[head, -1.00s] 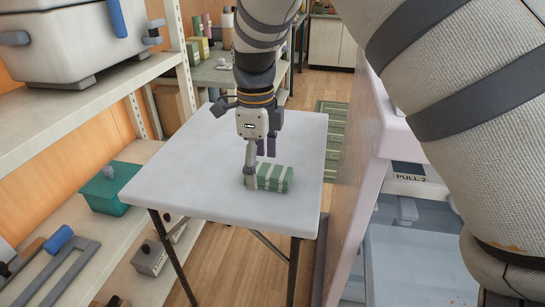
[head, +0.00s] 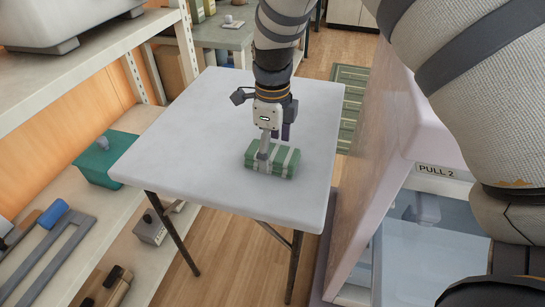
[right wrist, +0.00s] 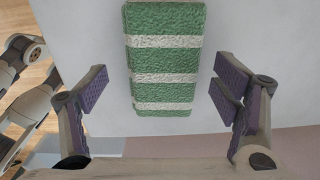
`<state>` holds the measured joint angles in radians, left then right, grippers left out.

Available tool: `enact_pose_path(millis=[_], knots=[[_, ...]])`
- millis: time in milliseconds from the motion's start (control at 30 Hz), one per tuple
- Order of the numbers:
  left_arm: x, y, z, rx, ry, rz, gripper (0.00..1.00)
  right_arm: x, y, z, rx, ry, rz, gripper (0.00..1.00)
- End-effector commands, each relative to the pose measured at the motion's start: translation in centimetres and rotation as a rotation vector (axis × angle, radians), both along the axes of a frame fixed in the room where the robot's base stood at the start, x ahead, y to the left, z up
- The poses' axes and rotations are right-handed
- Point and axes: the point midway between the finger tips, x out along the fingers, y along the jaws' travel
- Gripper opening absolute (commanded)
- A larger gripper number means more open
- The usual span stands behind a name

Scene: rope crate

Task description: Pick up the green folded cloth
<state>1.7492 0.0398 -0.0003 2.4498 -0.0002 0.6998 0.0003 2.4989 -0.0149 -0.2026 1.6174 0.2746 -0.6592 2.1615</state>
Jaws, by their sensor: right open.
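The green folded cloth (head: 285,163) with pale stripes lies as a flat block on the white table (head: 200,130). My right gripper (head: 275,147) points down at the cloth in the head view, one finger crossing in front of it. In the right wrist view the cloth (right wrist: 163,60) lies ahead, between the lines of the two open fingers. The gripper (right wrist: 163,92) is empty, with a gap on each side of the cloth. I cannot tell how high the fingertips are above the table.
Shelves at left hold a teal box (head: 105,160) and a blue-handled tool (head: 53,213). A pale cabinet with a glassy drawer marked PULL 2 (head: 437,172) stands close on the right. The tabletop around the cloth is clear.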

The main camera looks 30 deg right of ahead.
Motion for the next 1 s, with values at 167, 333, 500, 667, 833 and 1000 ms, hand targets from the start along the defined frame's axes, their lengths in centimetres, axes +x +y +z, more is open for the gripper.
enact_pose_path(millis=[167,333,500,667,833,1000], knots=[[-0.2,0.0,-0.2,0.0,0.006,0.0,0.43,0.0,0.0,-2.0,0.001,-0.001,-0.002,0.82],[-0.1,0.0,-0.2,0.0,0.005,0.0,0.43,0.1,0.0,-2.0,0.0,-0.003,-0.001,0.82],[-0.1,0.0,-0.2,0.0,0.005,-0.001,0.43,0.1,0.0,-1.9,0.0,-0.003,-0.001,0.45],[-0.1,0.0,-0.2,0.0,0.005,-0.001,0.43,0.1,0.0,-2.0,0.0,-0.002,-0.001,0.3],[-0.1,0.0,-0.2,0.0,0.005,-0.001,0.43,0.0,0.0,-1.9,0.0,-0.001,-0.001,0.3],[0.0,0.0,0.0,0.0,-0.001,-0.001,0.43,0.1,0.0,-0.6,0.0,-0.005,0.0,0.3]])
